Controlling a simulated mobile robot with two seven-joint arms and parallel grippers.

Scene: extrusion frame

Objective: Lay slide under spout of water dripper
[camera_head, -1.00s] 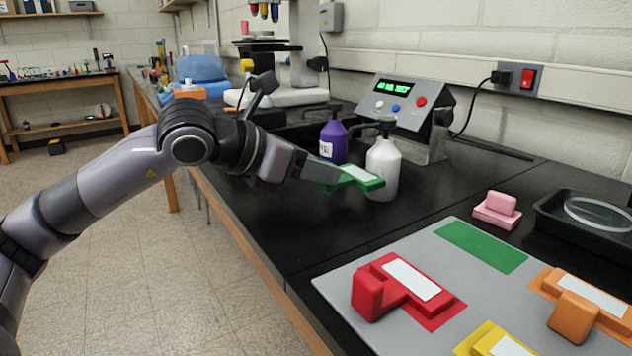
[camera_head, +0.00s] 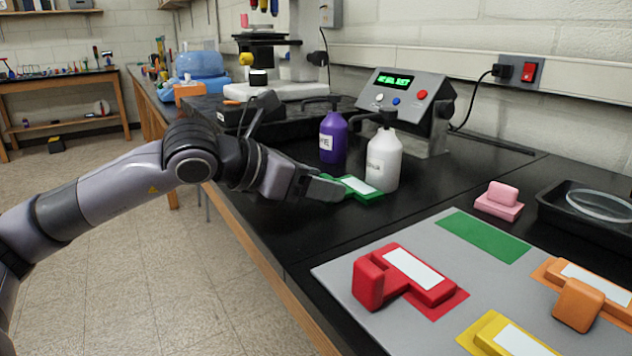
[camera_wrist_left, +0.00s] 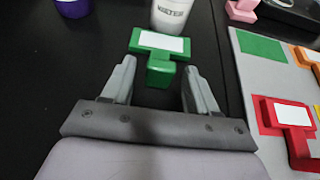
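The green slide (camera_head: 362,190) with a white label lies on the black bench, just left of the base of the white water dripper bottle (camera_head: 383,163). The bottle's dark spout (camera_head: 362,116) points left, above the slide's area. In the left wrist view, the slide (camera_wrist_left: 160,43) lies in front of the bottle (camera_wrist_left: 171,14), its green handle toward me. My left gripper (camera_wrist_left: 160,75) is open, with a finger on either side of the handle and gaps between. In the head view, the gripper (camera_head: 335,188) partly hides the handle. My right gripper is not in view.
A purple bottle (camera_head: 333,139) stands behind and left of the white one. A grey mat (camera_head: 366,268) with a bare green patch (camera_head: 484,237) and red (camera_head: 419,274), orange (camera_head: 590,283) and yellow (camera_head: 510,340) slides lies at right. A control box (camera_head: 408,95) stands behind.

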